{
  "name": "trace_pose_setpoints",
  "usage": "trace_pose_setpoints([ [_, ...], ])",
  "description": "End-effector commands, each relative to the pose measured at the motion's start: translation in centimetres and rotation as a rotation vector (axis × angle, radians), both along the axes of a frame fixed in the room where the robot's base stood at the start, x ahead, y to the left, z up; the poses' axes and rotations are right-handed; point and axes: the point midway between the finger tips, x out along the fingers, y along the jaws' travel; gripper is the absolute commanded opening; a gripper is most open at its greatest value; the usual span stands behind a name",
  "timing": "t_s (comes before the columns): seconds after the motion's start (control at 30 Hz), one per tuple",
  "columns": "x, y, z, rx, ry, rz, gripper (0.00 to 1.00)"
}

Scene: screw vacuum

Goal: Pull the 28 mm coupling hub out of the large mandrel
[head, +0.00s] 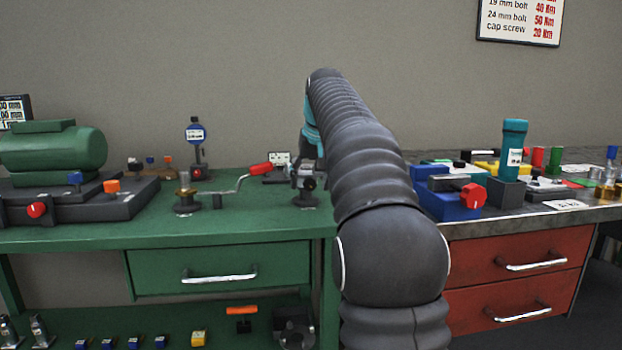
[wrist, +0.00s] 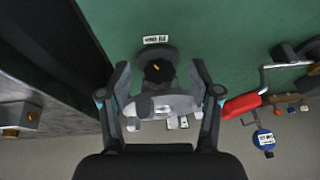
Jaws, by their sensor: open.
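My gripper (head: 307,183) is over the middle of the green bench, pointing down, partly hidden by my arm in the head view. In the wrist view my gripper (wrist: 160,66) is open, one finger on each side of a dark round stand (wrist: 170,52) with a small label in front. I take this stand for the large mandrel; its base (head: 305,203) shows below my gripper. A grey metal piece (wrist: 165,106) lies between the fingers; I cannot tell whether it is the coupling hub. Whether the fingers touch anything is unclear.
Left of my gripper, a crank with a red handle (head: 260,169) reaches toward it from a dark-based brass fitting (head: 184,183). A dial gauge (head: 196,135) stands behind. A green machine (head: 52,150) is at far left. The bench front (head: 250,225) is clear.

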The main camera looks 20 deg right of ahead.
Motion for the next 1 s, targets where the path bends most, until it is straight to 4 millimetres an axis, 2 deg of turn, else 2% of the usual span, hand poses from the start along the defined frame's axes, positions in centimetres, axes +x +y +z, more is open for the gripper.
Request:
trace_pose_setpoints([
  [0.07,0.0,0.0,0.0,0.0,0.0,0.0,0.61],
  [0.3,0.0,0.0,0.0,0.0,0.0,0.0,0.01],
  [1.0,0.0,0.0,1.6,-0.001,-0.003,0.0,0.0],
])
